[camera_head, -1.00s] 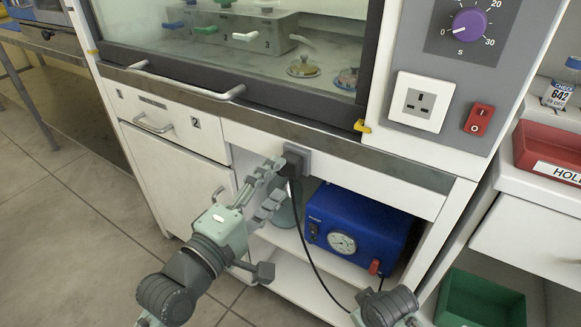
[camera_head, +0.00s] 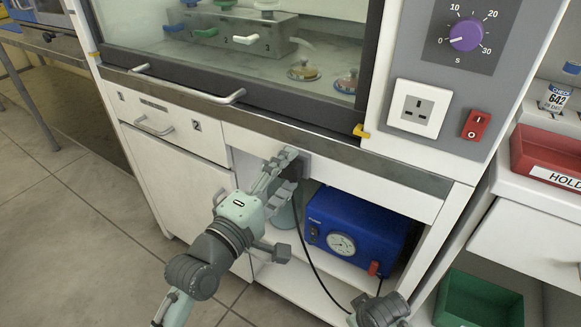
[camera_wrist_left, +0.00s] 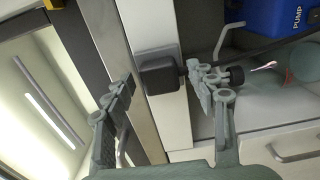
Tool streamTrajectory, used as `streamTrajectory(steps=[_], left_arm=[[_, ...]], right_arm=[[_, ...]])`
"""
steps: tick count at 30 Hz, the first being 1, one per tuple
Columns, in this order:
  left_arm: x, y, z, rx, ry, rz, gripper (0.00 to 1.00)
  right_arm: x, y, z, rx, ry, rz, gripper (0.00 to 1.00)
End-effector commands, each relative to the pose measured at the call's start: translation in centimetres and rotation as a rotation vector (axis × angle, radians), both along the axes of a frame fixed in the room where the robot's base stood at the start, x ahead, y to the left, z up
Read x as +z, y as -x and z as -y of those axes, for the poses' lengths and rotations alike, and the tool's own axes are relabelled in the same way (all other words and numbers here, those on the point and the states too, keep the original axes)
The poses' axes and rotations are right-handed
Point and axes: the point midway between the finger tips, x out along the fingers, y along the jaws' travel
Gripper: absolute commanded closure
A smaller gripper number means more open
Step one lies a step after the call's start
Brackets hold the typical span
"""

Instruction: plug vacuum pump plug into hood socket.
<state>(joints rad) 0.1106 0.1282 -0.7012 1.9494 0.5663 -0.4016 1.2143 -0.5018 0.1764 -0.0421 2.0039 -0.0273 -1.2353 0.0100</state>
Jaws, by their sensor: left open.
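The vacuum pump plug is a dark block (camera_head: 302,166) just below the hood's front edge, with a black cable hanging from it. In the left wrist view the plug (camera_wrist_left: 158,76) lies ahead, between the two finger lines. The hood socket (camera_head: 418,108) is a white three-pin outlet on the grey panel to the upper right; nothing is in it. The blue vacuum pump (camera_head: 355,225) with a round gauge stands on the shelf under the hood. My left gripper (camera_head: 280,172) is open, its fingertips at the plug; its fingers partly hide the plug in the head view. My right gripper is out of view.
A red switch (camera_head: 477,124) sits right of the socket and a purple timer knob (camera_head: 466,31) above it. The hood's sash handle (camera_head: 190,86) juts out at left. A red bin (camera_head: 545,150) and a green bin (camera_head: 478,300) are at right.

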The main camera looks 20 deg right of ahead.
Motion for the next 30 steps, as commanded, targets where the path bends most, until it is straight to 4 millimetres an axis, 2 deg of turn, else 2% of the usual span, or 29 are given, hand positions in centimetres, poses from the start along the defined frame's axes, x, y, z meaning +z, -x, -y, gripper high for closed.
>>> streamTrajectory(steps=[30], left_arm=[[0.06,0.01,-0.02,0.0,-0.001,-0.001,0.43]], right_arm=[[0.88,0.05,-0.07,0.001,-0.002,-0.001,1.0]])
